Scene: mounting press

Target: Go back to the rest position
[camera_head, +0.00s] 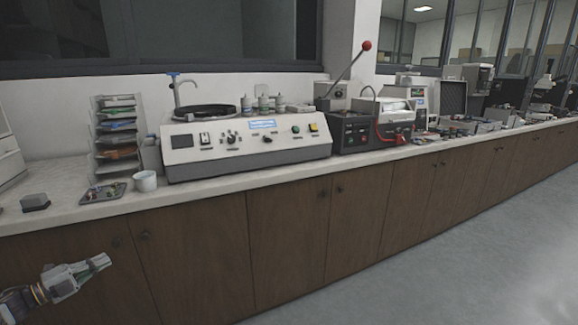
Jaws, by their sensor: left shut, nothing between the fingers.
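My left gripper (100,262) shows at the lower left, with its arm coming in from the left edge. It is shut and empty, in front of the brown cabinet doors and below the worktop, apart from everything on the bench. My right gripper is not in the view. The mounting press (352,130) appears to be the dark machine with the long lever and red ball knob, on the bench right of the middle.
The light worktop (75,215) runs along the wall. It carries a grinding machine (245,150), a tray rack (117,135), a white cup (145,181), a small tray (103,192) and a grey block (35,202). The grey floor (460,260) at the right is clear.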

